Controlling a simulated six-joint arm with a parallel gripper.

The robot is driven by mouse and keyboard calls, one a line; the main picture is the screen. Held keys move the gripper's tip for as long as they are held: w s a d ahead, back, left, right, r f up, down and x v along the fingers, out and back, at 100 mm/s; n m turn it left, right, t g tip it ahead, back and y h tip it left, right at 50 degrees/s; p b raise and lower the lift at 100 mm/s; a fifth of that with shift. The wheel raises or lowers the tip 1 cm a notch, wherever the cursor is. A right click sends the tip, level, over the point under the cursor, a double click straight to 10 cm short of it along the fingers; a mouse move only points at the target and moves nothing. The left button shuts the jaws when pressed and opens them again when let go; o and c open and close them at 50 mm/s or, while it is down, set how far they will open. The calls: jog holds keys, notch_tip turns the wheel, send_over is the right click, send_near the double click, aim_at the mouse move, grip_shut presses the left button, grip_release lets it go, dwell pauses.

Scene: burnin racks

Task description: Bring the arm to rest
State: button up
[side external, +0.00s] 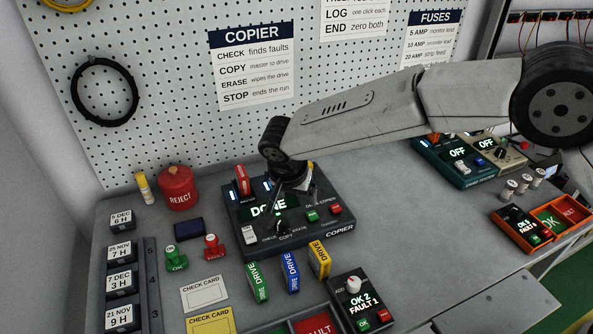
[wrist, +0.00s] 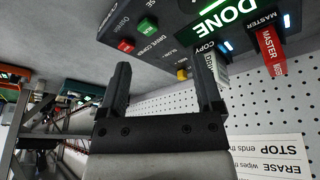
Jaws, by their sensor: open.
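My arm reaches in from the right in the side external view, and my gripper (side external: 290,197) is over the copier (side external: 240,240). In the wrist view the two fingers of my gripper (wrist: 160,85) stand apart with nothing between them. The copier's display (wrist: 223,20) reads DONE. A red master drive (wrist: 268,50) stands in a slot of the copier, and it also shows in the side external view (side external: 242,180). A white piece marked COPY (wrist: 203,60) is beside one finger in the wrist view; the finger partly hides it, and I cannot tell whether they touch.
Green (side external: 257,282), blue (side external: 290,272) and yellow (side external: 319,260) drives lie in front of the copier. A counter box (side external: 360,300) reads OK 2, FAULT 1. A red reject can (side external: 177,188) stands at back left. A pegboard (side external: 170,70) rises behind.

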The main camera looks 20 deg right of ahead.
jog(key=s+d+r+n+y, duration=0.15)
jog(key=s+d, duration=0.25)
jog(key=d, duration=0.5)
jog(key=s+d+r+n+y, duration=0.1)
jog(key=s+d+n, duration=0.2)
jog(key=d, duration=0.6)
jog(key=s+d+n, duration=0.3)
jog(key=s+d, duration=0.7)
jog(key=s, duration=0.4)
jog(key=shift+s+d+f, duration=0.15)
jog(key=shift+f, duration=0.1)
